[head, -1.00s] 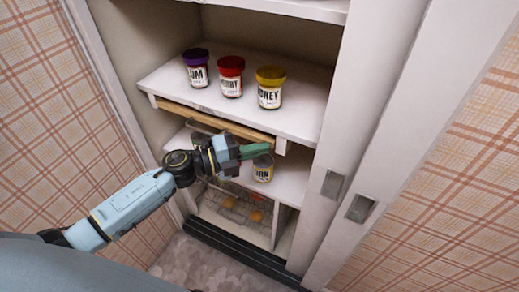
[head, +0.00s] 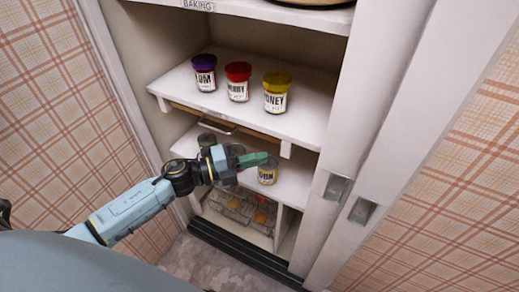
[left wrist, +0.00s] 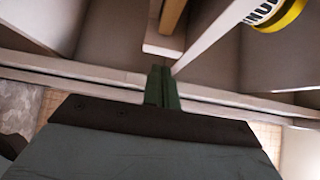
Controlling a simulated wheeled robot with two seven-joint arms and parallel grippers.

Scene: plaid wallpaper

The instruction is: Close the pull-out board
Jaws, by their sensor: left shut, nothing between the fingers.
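The pull-out board (head: 246,131) is a thin tan wooden board in the slot just under the shelf with the three jars. Only a narrow strip of its front shows, with a dark handle (head: 217,125) on it. It looks nearly level with the shelf edge, though I cannot tell exactly how far in it is. My left gripper (head: 262,159), with green fingers, is shut and empty below the board, in front of the lower shelf. In the left wrist view the green fingers (left wrist: 161,87) are together, and a tan wooden strip (left wrist: 172,14) shows beyond them. My right gripper is out of view.
Jars with purple (head: 204,63), red (head: 238,72) and yellow (head: 277,80) lids stand on the shelf (head: 300,125) above. A labelled jar (head: 267,174) stands on the lower shelf by my left gripper. A wire basket (head: 238,208) is below. White door panels (head: 385,140) stand at right.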

